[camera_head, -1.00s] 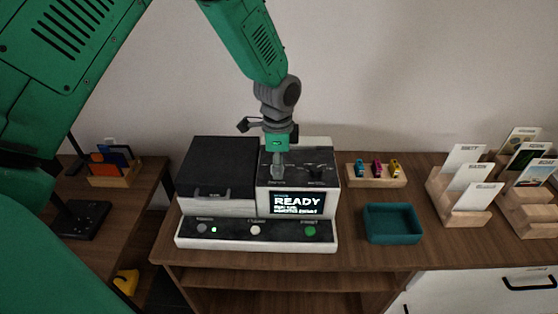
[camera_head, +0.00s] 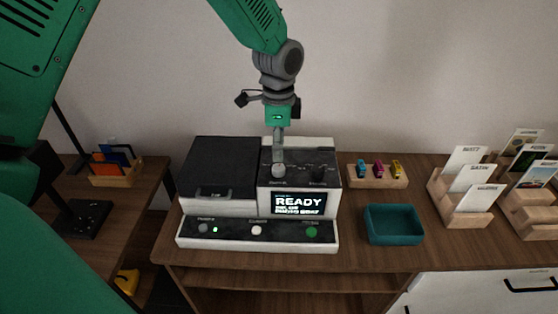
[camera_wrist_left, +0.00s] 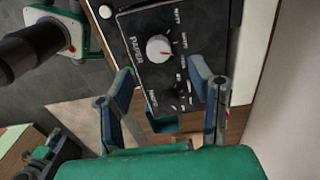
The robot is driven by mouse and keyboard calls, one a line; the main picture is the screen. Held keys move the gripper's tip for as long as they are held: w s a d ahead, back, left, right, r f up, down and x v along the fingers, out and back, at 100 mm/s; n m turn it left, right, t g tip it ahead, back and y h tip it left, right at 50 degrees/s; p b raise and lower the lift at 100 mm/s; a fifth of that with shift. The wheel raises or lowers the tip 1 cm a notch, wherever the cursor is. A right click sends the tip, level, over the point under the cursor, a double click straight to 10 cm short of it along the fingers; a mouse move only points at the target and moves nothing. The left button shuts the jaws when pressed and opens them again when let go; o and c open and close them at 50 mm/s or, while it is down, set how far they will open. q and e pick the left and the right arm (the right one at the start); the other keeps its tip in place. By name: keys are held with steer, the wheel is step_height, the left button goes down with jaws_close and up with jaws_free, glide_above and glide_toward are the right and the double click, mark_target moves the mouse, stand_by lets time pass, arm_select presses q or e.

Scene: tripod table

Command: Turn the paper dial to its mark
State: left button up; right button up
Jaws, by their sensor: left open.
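The paper dial (camera_head: 278,170) is a pale round knob on the dark sloping top panel of the printer (camera_head: 208,205). In the left wrist view the dial (camera_wrist_left: 159,48) is white with a red pointer line, beside the word PAPER and a ring of small labels. The labels are too small to tell which one the pointer meets. My left gripper (camera_head: 279,146) is above the dial. In the left wrist view its two fingers (camera_wrist_left: 165,82) are spread apart with nothing between them, clear of the dial. My right gripper is not in view.
A second, black knob (camera_head: 318,173) sits right of the dial, above the lit READY screen (camera_head: 298,204). To the right are a teal tray (camera_head: 393,209), a wooden block with small coloured items (camera_head: 377,182) and wooden card holders (camera_head: 461,215). Buttons line the printer's front.

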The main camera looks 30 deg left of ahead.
mark_target(278, 167)
arm_select(q)
step_height(278, 167, up, 5)
steer(key=shift+r, duration=0.1)
stand_by(0.3)
step_height(278, 167, down, 12)
steer(key=m+b, duration=0.3)
steer(key=b, duration=0.5)
steer(key=shift+m, duration=0.4)
steer(key=shift+r, duration=0.1)
steer(key=shift+c, duration=0.4)
